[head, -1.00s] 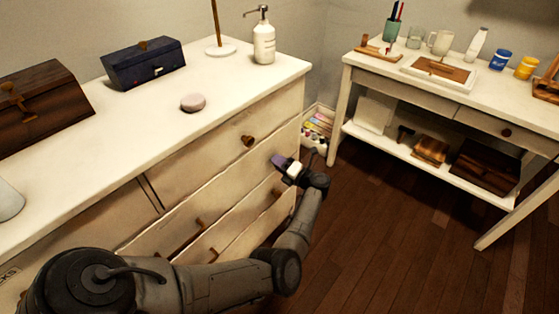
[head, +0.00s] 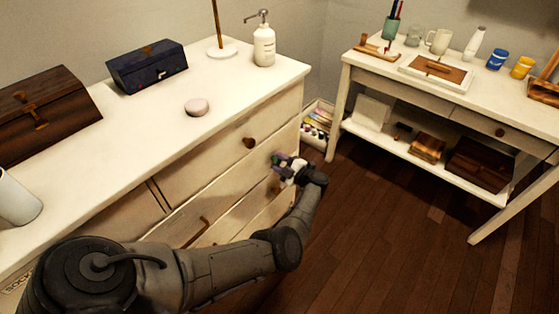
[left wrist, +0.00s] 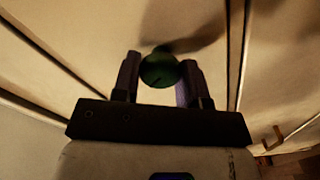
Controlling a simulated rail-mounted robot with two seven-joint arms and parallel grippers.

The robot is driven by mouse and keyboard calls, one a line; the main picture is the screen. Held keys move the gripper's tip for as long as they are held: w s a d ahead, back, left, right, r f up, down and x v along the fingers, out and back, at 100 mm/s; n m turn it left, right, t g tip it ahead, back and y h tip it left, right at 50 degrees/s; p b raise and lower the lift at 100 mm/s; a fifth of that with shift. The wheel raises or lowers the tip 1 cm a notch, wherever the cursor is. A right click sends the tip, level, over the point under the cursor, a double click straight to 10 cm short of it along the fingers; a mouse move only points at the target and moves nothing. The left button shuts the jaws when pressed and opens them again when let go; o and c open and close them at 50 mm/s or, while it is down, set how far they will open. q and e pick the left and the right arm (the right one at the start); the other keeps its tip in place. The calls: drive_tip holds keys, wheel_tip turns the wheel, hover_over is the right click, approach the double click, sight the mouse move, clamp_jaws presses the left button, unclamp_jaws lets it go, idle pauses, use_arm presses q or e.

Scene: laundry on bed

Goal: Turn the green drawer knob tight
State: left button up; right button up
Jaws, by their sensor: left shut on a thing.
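The green drawer knob (left wrist: 159,70) is round and dark green in the left wrist view, on the pale front of a drawer. My left gripper (left wrist: 158,75) has one finger on each side of the knob and is shut on it. In the head view my left gripper (head: 279,163) is at the right part of the white dresser's front (head: 225,165), and a small bit of green shows at its fingertips. The knob is mostly hidden there by the gripper. My right gripper is not in view.
Brown knobs and handles (head: 249,142) stick out from nearby drawers. A soap dispenser (head: 264,46), a blue box (head: 147,66) and a pinkish disc (head: 196,107) stand on the dresser top. A white side table (head: 440,95) stands at the right, with open wooden floor (head: 400,230) before it.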

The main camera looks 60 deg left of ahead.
use_arm(q)
drive_tip(key=m+p, duration=0.1)
drive_tip(key=m, duration=0.4)
drive_tip(key=shift+r+m, duration=0.1)
drive_tip(key=shift+m, duration=0.2)
idle(0.4)
drive_tip(key=o, duration=0.9)
drive_tip(key=shift+d, duration=0.1)
drive_tip(key=v, duration=1.3)
drive_tip(key=shift+w+d, duration=0.15)
drive_tip(key=shift+d, duration=0.2)
